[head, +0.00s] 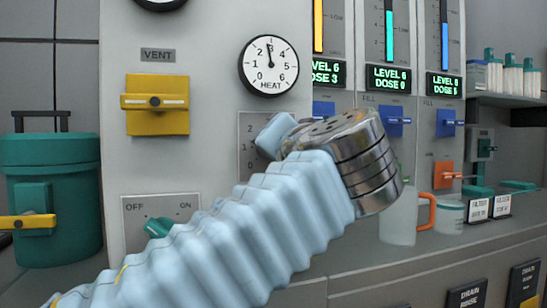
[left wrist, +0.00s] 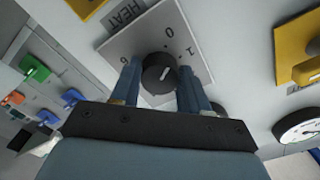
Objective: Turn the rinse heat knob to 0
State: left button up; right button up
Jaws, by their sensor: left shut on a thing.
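The rinse heat knob is a dark round knob (left wrist: 158,76) on a grey dial plate (left wrist: 125,45) with a HEAT label in the left wrist view. Digits 0 and 1 show beside it. Its short pale mark points up and right, seemingly between them; the exact setting is hard to tell. My left gripper (left wrist: 158,80) has its two blue fingers on either side of the knob, shut on it. In the head view my left gripper (head: 272,134) reaches the dial plate (head: 248,128), hiding the knob and most of the plate. My right gripper is not in view.
A round HEAT gauge (head: 268,65) above the plate has its needle near 3. A yellow VENT handle (head: 155,102) and a teal OFF/ON switch (head: 158,226) are to the left. Blue fill valves (head: 393,121) and a jug (head: 399,217) stand to the right.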

pick_arm(q)
jog(key=shift+f+n+b, duration=0.2)
jog(key=shift+n+b, duration=0.2)
jog(key=shift+n, duration=0.8)
jog(key=o, duration=1.1)
jog(key=shift+r, duration=0.1)
jog(key=shift+c, duration=0.2)
jog(key=v, duration=1.3)
jog(key=shift+s, duration=0.35)
jog(key=shift+d, duration=0.15)
